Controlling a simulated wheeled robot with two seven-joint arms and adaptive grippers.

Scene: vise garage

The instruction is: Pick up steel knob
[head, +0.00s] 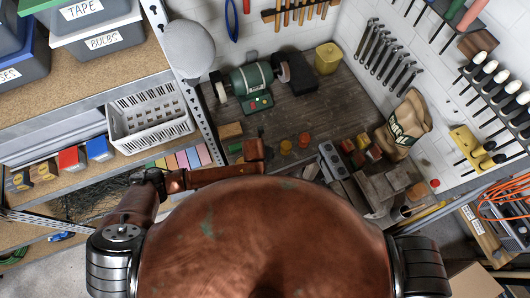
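I cannot pick out a steel knob for certain. Several small objects lie on the dark workbench (313,108), and they are too small to identify, including an orange one (285,146) and a red one (304,140). A grey metal vise-like block (380,190) sits at the right part of the bench. My copper-coloured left arm reaches in from the left toward the bench's front edge. I cannot make out its gripper. My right gripper is not in view. My own body hides the lower middle of the view.
A green bench grinder (251,78) and a yellow tin (327,58) stand at the back. A tan sack (404,124) leans at the right wall. A white basket (150,120) is on the left shelf. Orange cable (506,195) lies right. The bench middle is mostly clear.

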